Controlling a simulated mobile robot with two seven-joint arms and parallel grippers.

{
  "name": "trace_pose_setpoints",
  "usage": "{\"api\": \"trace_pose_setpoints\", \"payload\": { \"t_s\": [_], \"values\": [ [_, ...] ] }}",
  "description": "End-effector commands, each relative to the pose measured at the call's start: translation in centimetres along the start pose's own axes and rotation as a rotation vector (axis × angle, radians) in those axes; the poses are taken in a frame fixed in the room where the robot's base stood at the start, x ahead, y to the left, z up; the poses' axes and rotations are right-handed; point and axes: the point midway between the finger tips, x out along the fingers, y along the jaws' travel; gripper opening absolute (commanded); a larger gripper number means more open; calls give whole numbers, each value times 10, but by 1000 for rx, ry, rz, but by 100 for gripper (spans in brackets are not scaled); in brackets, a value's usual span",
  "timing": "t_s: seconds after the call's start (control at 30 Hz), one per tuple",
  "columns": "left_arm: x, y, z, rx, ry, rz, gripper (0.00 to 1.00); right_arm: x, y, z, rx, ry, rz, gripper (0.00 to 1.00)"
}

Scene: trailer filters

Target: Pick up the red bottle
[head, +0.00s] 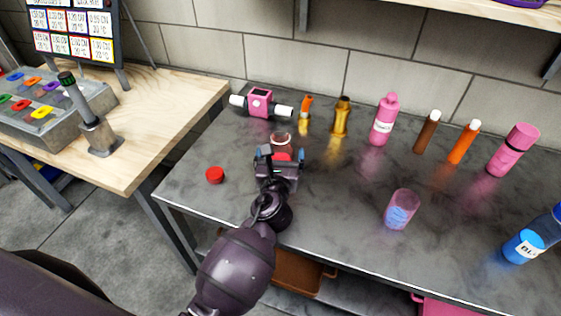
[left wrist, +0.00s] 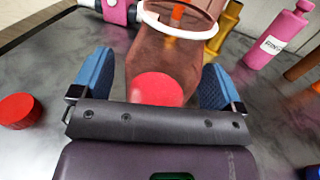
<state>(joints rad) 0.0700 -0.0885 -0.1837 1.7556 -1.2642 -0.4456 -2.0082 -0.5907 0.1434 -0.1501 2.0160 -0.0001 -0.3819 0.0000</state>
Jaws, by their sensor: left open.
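A see-through reddish-brown bottle (left wrist: 165,55) with a white ring near its top stands between the fingers of my left gripper (left wrist: 155,80) in the left wrist view. A bright red round patch shows at its lower front. In the head view the bottle (head: 281,137) is partly hidden behind my left gripper (head: 280,155). The gripper is open, with one blue finger on each side of the bottle. I cannot tell whether either finger touches it. A red cap (head: 215,175) lies on the dark table to the left. My right gripper is not in view.
Behind stand a pink device (head: 260,101), a small orange bottle (head: 305,112), a gold bottle (head: 341,117) and a pink bottle (head: 384,120). A pink tumbler (head: 401,209) and a blue bottle (head: 528,240) stand to the right. The table front near the cap is clear.

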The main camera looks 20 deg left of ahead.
Motion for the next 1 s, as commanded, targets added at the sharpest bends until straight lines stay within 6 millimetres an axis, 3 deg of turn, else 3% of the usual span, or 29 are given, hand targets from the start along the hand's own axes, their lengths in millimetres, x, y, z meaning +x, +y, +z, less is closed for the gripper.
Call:
{"api": "trace_pose_setpoints", "payload": {
  "t_s": [0.1, 0.5, 1.0],
  "values": [
    [0, 0, 0, 0, 0, 0, 91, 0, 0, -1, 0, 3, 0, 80],
    [0, 0, 0, 0, 0, 0, 30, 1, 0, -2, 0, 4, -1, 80],
    [0, 0, 7, 0, -3, 0, 30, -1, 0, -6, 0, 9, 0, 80]
  ]
}}
